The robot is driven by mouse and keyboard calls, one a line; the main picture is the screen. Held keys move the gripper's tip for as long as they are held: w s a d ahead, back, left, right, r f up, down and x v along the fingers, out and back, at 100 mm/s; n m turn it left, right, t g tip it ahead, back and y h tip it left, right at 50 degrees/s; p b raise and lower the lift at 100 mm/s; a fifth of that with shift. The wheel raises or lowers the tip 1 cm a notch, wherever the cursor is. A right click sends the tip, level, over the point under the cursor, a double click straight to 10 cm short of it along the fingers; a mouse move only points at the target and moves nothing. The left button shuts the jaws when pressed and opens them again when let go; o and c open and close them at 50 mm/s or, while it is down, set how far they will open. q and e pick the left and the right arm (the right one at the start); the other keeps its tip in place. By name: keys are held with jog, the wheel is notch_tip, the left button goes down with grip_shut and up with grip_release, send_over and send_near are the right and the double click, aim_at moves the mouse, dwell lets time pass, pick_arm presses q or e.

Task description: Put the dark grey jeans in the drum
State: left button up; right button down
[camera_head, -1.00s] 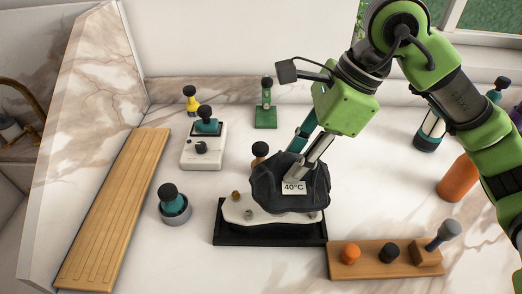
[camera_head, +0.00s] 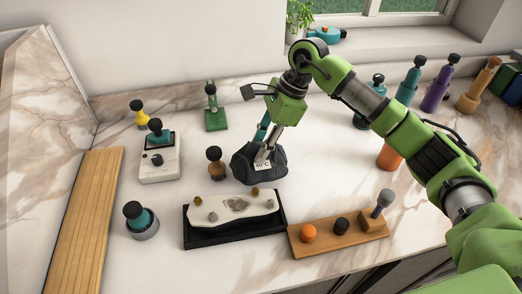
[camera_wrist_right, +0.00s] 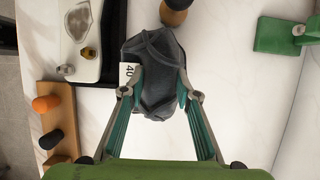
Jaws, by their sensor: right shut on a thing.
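The dark grey jeans (camera_head: 258,172) are a bunched, dark bundle with a white 40°C tag. They are behind the black tray (camera_head: 214,238) in the head view. My right gripper (camera_head: 263,157) comes down on them from above and is shut on them. In the right wrist view the jeans (camera_wrist_right: 158,58) sit between the two teal fingers of my right gripper (camera_wrist_right: 160,88). I cannot tell whether the jeans touch the bench. I see no drum that I can identify. My left gripper is not in view.
A white slab (camera_head: 236,206) lies in the black tray. A brown knobbed thing (camera_head: 215,168) stands close left of the jeans. A wooden board with knobs (camera_head: 338,232) is at front right, an orange cylinder (camera_head: 388,158) behind it. A white device (camera_head: 160,165) is at left.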

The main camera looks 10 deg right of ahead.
jog(key=f+p, duration=0.2)
jog(key=f, duration=0.1)
jog(key=shift+w, duration=0.2)
jog(key=shift+f, duration=0.15)
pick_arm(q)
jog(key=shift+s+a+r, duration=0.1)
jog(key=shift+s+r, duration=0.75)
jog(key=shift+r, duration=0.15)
pick_arm(e)
jog(key=shift+f, duration=0.1)
jog(key=shift+f+b, duration=0.15)
jog(key=shift+b, duration=0.15)
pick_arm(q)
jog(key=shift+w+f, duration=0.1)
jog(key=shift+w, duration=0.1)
pick_arm(e)
jog(key=c, duration=1.6)
grip_release()
jog(key=shift+d, duration=0.1)
jog(key=shift+o, duration=0.2)
